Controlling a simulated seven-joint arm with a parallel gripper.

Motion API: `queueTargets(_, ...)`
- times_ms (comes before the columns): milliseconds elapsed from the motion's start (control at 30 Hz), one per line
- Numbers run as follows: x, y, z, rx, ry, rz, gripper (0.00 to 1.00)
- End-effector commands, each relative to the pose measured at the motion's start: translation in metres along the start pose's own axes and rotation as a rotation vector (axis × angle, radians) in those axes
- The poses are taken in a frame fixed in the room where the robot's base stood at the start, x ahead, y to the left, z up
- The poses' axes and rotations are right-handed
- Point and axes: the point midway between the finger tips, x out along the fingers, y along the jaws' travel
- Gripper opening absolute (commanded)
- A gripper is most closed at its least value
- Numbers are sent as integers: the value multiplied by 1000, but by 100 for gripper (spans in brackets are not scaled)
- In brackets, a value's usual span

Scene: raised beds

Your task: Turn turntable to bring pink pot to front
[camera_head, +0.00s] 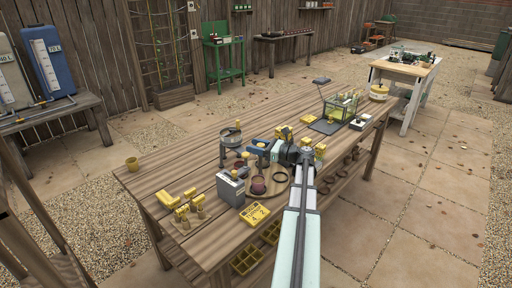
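The turntable (270,192) is a round wooden disc on the long plank bench, partly hidden by the things on and around it. A dark reddish-pink pot (258,186) stands at its near left part, towards the front of the picture. Another small dark reddish pot (240,165) shows farther back on the left. My arm reaches in from the lower right, and my gripper (255,149) is over the far side of the turntable, pointing left. Its fingers are small and blend with objects behind, so their opening and any contact are unclear.
A metal sieve stand (231,145) is behind. Yellow-labelled pieces (187,208) stand at left. A glass tank (341,107) is farther right. The bench's left end is mostly clear.

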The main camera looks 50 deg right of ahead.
Motion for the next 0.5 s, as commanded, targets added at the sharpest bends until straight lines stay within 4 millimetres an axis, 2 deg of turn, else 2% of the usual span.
queueTargets(67,0,0,0,0,0,0,42)
queueTargets(367,0,0,0,0,0,0,13)
queueTargets(500,0,0,0,0,0,4,11)
